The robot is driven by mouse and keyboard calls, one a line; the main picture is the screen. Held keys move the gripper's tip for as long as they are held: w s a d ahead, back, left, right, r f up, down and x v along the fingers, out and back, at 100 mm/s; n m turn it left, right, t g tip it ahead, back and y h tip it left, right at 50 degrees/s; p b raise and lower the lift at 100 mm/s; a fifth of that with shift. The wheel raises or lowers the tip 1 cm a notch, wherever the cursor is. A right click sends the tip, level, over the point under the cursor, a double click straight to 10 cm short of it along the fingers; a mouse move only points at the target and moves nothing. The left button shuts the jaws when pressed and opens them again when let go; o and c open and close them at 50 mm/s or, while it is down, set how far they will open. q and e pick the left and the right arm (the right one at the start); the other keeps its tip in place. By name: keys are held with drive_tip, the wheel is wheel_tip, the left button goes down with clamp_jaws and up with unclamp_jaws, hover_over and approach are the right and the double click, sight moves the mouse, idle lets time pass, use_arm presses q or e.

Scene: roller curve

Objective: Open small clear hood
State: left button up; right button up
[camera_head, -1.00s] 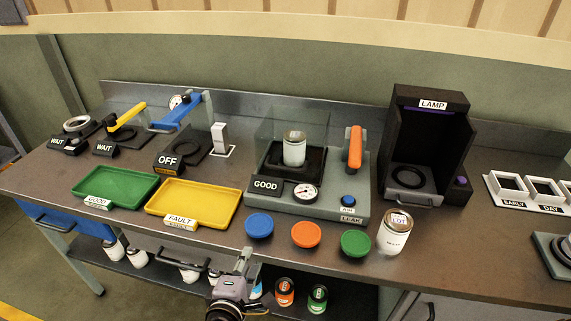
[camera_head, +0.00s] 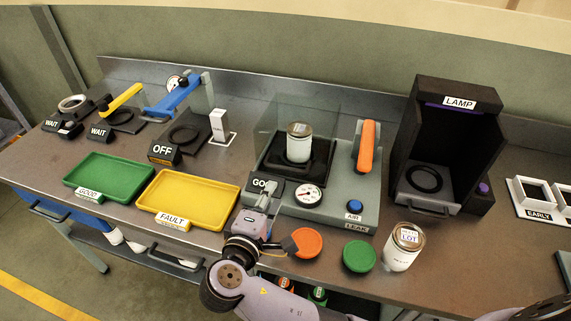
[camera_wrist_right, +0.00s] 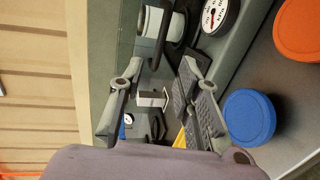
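A clear box-like hood (camera_head: 270,125) shows faintly around a white jar (camera_head: 299,146) on the grey leak tester (camera_head: 350,205); its edges are hard to make out. The jar stands upright on a black base, with a gold-coloured lid. My right gripper (camera_head: 268,198) is in front of the tester, at its left front corner, and partly covers the GOOD sign. In the right wrist view its fingers (camera_wrist_right: 162,78) are apart with nothing gripped; the jar (camera_wrist_right: 172,25) shows beyond them. My left gripper is not in view.
Orange (camera_head: 307,242) and green (camera_head: 359,256) discs and a labelled jar (camera_head: 403,246) lie along the front edge. A yellow tray (camera_head: 187,197) is left; the black lamp box (camera_head: 455,130) is right.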

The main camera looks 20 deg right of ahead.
sight(284, 170)
drive_tip(key=p+x, duration=0.2)
drive_tip(key=x, duration=0.9)
drive_tip(key=shift+w+d, duration=0.25)
drive_tip(key=shift+w, duration=0.1)
drive_tip(key=shift+w+d+f+p, duration=0.25)
drive_tip(key=shift+w+d+p, duration=0.05)
drive_tip(key=shift+w, duration=0.1)
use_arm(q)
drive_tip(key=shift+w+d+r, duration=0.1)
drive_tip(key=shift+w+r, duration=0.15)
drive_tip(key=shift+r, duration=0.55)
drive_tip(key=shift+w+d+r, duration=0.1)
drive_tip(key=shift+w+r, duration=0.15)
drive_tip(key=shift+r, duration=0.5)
use_arm(e)
clamp_jaws()
